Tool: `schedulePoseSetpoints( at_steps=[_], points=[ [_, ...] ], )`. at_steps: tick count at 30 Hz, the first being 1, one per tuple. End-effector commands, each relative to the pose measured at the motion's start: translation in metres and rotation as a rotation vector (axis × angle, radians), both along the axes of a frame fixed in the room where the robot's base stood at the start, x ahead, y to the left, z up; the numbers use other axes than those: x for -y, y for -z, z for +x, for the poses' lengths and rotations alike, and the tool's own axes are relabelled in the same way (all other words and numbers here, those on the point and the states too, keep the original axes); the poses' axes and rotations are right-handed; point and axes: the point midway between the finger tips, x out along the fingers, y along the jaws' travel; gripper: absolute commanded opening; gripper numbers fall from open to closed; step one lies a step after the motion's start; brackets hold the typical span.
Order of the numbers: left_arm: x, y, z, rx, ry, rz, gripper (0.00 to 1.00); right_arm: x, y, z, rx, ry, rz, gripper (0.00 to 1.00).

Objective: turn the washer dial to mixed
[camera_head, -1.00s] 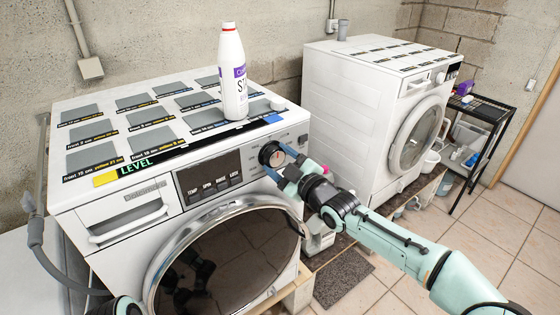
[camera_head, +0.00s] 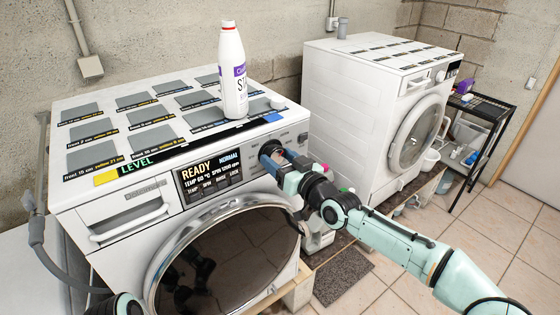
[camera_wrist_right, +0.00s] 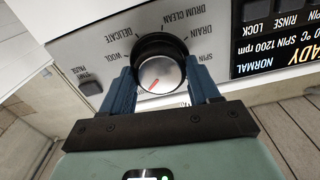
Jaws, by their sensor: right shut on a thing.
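The washer dial (camera_head: 272,150) is a round silver knob with a black ring on the front panel of the near washer (camera_head: 125,212). My right gripper (camera_head: 281,166) is shut on it. In the right wrist view its blue fingers lie on both sides of the dial (camera_wrist_right: 163,73). The dial's red mark points to the lower left there. Inverted labels WOOL, DELICATE, DRUM CLEAN, DRAIN and SPIN show around it; no "mixed" label is readable. The display (camera_head: 208,174) is lit: READY, NORMAL, TEMP 60 °C, SPIN 1200 rpm. My left gripper's fingers are not visible.
A white bottle with a purple label (camera_head: 233,72) stands on the washer top, among grey squares and label strips. A second white machine (camera_head: 345,110) stands to the right. A black shelf (camera_head: 487,112) is farther right. A dark mat (camera_head: 343,277) lies on the tiled floor.

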Motion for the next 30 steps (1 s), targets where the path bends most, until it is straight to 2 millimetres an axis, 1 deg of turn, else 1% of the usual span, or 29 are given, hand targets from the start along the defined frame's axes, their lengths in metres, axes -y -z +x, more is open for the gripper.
schedulePoseSetpoints(
  at_steps=[6,15,21,30],
  points=[
    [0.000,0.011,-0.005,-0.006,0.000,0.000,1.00,0.000,0.002,0.000,-0.115,0.000,0.159,0.30],
    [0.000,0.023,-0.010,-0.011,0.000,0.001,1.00,0.000,0.002,0.000,-0.233,0.000,0.322,0.30],
    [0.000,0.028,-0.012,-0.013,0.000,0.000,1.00,0.000,0.001,0.000,-0.276,0.000,0.380,0.30],
    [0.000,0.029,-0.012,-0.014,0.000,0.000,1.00,0.000,0.001,0.000,-0.299,0.000,0.410,0.30]
  ],
)
